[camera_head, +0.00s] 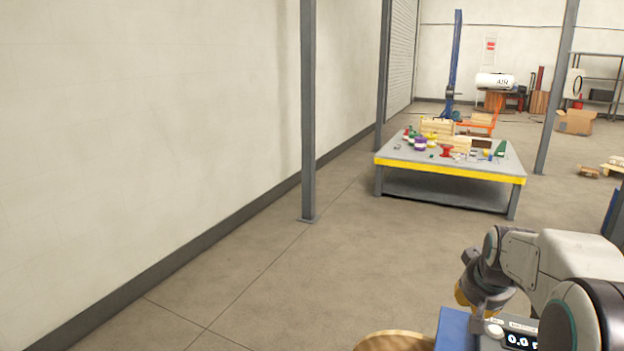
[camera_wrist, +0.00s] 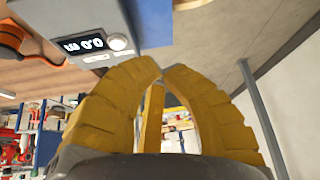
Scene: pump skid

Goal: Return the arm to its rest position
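My arm (camera_head: 575,255) is at the lower right of the head view, folded and bent beside a blue box with a display. In the head view only a bit of yellow finger shows below the dark wrist, and the rest of the gripper is hidden. The blue box with the display (camera_wrist: 85,43) is close to the left finger in the wrist view, apparently not touching.
The blue box (camera_head: 452,328) and a round wooden top (camera_head: 395,341) are at the bottom of the head view. A worktable (camera_head: 450,170) with several coloured parts stands farther off. A grey post (camera_head: 308,120) rises near the left wall. The floor between is clear.

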